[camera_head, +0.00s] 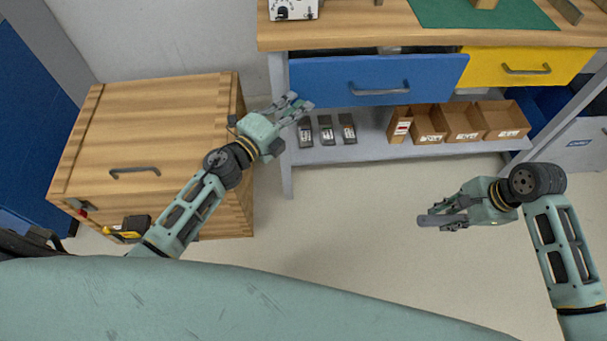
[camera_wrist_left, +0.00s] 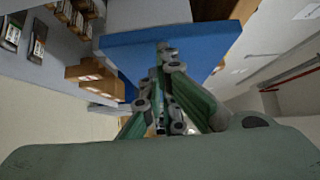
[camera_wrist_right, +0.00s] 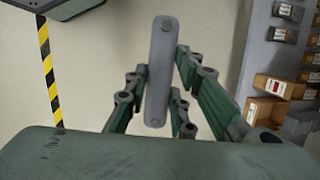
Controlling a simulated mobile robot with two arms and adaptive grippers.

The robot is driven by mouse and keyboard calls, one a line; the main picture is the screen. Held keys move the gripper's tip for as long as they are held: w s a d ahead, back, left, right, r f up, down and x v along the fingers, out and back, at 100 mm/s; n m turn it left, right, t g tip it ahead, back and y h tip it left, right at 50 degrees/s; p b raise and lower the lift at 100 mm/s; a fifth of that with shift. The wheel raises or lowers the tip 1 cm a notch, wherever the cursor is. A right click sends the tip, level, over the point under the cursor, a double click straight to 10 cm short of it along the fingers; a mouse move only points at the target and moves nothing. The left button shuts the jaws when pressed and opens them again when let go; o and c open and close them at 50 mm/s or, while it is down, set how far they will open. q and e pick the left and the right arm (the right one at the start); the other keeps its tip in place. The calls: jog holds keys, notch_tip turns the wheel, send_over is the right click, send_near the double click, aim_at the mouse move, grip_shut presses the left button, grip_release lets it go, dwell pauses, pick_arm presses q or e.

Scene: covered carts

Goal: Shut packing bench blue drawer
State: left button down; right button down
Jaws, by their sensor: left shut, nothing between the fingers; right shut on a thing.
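The blue drawer (camera_head: 330,82) of the packing bench (camera_head: 300,35) stands partly open in the head view, with a dark gap and some contents showing behind its front. Its grey handle (camera_head: 381,89) faces me. My left gripper (camera_head: 302,102) is shut and empty at the drawer front's lower left. In the left wrist view its fingertips (camera_wrist_left: 168,58) overlap the blue drawer front (camera_wrist_left: 125,48); I cannot tell whether they touch. My right gripper (camera_head: 432,219) is over the floor, away from the bench, shut on a grey bar (camera_wrist_right: 160,65).
The yellow drawer (camera_head: 485,68) looks closed beside the blue one. Below, a shelf (camera_head: 370,148) holds small dark boxes (camera_head: 326,130) and cardboard bins (camera_head: 464,123). A wooden chest (camera_head: 150,125) stands left of the bench. The floor (camera_head: 350,215) in front is clear.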

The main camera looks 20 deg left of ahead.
aim_at(294, 89)
pick_arm(q)
jog(key=w, duration=0.1)
jog(key=w+a, duration=0.1)
jog(key=w, duration=0.1)
jog(key=w+a, duration=0.1)
jog(key=w, duration=0.1)
jog(key=shift+w+b, duration=0.2)
jog(key=shift+b, duration=0.2)
pick_arm(e)
jog(key=shift+f, duration=0.5)
pick_arm(q)
jog(key=shift+w+a+r, duration=0.1)
jog(key=shift+w, duration=0.05)
pick_arm(e)
jog(key=shift+s, duration=0.1)
